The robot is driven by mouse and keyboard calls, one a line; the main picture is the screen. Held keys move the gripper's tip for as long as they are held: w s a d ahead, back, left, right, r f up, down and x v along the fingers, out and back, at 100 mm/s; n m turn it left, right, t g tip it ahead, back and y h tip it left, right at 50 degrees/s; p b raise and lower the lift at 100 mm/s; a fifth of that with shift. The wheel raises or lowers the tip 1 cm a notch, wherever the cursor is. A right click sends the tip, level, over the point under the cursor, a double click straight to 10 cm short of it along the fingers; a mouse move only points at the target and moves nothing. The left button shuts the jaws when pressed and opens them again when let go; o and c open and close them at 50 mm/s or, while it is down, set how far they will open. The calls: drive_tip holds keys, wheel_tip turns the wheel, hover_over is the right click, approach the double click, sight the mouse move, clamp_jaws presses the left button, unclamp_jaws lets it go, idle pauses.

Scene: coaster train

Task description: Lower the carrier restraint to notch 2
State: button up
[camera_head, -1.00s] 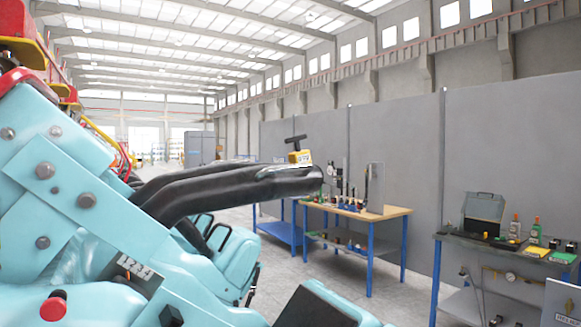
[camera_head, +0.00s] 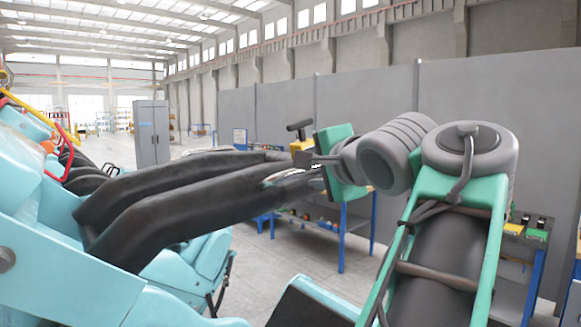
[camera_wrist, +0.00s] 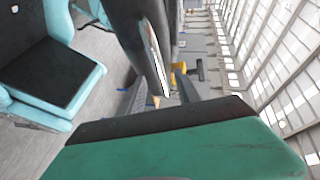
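The carrier restraint, a pair of thick black padded arms (camera_head: 185,200), reaches out from the light-blue seat roughly level in the head view. Its free end is at my gripper (camera_head: 305,170). A yellow block with a black T-handle (camera_head: 302,142) shows just behind that end. In the wrist view the dark restraint (camera_wrist: 140,35) comes down from the top, with a pale edge, and its tip lies between the two grey fingers of my gripper (camera_wrist: 162,93). The fingers stand apart; I cannot tell whether they touch the restraint. No notch marks are in view.
A light-blue seat with a black pad (camera_wrist: 50,75) lies at the left of the wrist view. Behind my arm are a blue-legged workbench (camera_head: 342,235) and grey partition panels (camera_head: 385,110). A grey cabinet (camera_head: 152,132) stands farther back. Open floor shows beyond the seats.

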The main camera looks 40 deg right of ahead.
sight(302, 171)
drive_tip(key=x, duration=0.7)
drive_tip(key=shift+f, duration=0.1)
drive_tip(key=shift+c, duration=0.6)
clamp_jaws()
idle(0.5)
